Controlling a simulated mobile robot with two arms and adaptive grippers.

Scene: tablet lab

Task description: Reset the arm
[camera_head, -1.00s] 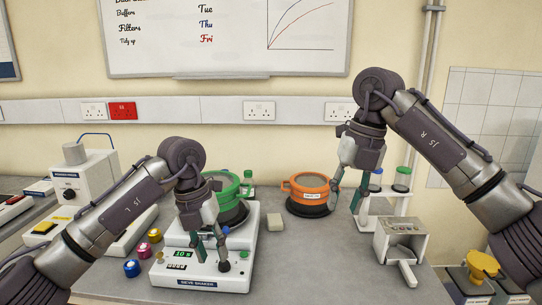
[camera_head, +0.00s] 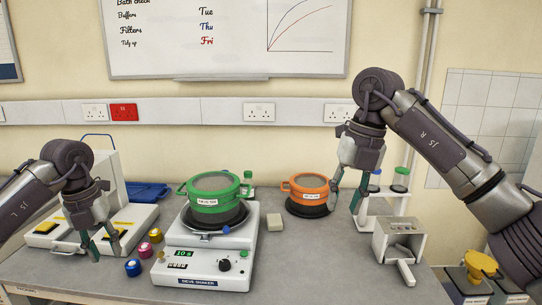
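My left gripper (camera_head: 101,248) hangs at the left, over the front of a white instrument, with its fingers apart and nothing between them. My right gripper (camera_head: 345,200) is above the bench to the right of the orange sieve (camera_head: 308,196). Its fingers point down and stand apart, with nothing seen between them. The green sieve (camera_head: 208,203) sits on the white sieve shaker (camera_head: 198,269), clear of both grippers. The orange sieve stands on a dark base on the bench.
Small pink, blue and yellow knobs or caps (camera_head: 133,267) lie left of the shaker. A white rack (camera_head: 384,205) holds green- and blue-capped bottles at the right. A metal box with a scoop (camera_head: 398,240) stands in front of it.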

